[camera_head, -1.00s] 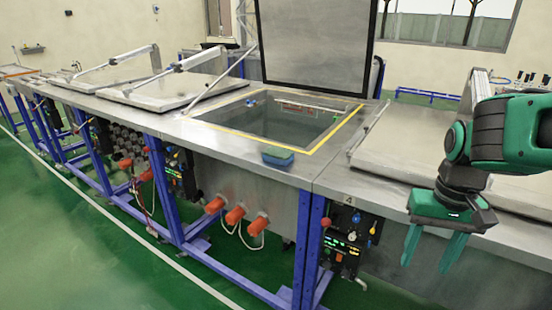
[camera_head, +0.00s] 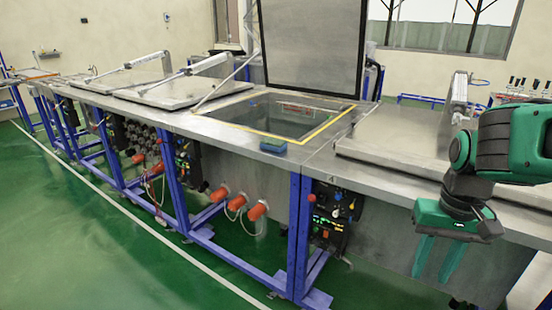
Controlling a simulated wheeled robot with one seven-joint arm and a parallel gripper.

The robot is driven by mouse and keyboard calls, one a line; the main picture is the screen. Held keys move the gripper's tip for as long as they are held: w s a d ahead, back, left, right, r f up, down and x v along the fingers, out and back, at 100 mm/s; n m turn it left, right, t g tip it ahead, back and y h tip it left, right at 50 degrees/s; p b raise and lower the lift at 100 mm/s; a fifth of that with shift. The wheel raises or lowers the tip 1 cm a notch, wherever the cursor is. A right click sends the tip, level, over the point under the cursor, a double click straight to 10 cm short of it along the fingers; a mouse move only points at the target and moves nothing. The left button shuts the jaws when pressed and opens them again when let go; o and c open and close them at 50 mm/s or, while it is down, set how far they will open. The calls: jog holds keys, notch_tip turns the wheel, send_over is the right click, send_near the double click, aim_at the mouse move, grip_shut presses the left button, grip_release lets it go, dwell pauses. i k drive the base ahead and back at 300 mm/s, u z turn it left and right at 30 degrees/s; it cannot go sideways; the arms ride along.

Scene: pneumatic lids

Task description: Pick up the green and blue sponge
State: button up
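The green and blue sponge (camera_head: 273,146) is a small block lying on the metal rim at the near edge of the open tank, beside the yellow border line. My gripper (camera_head: 437,262) hangs at the right of the view, fingers pointing down and apart, with nothing between them. It is well to the right of the sponge and appears nearer to me. Nothing hides the sponge.
The metal bench (camera_head: 230,135) runs across the view with an open tank (camera_head: 285,115) and raised lid (camera_head: 310,45). Closed lids (camera_head: 400,140) flank it. Orange plugs (camera_head: 256,210) and a control box (camera_head: 335,212) sit on the front. Green floor is clear at left.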

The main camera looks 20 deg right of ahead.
aim_at(270, 144)
jog(key=k, duration=0.7)
jog(key=u, duration=0.45)
jog(key=i, duration=2)
jog(key=z, duration=0.85)
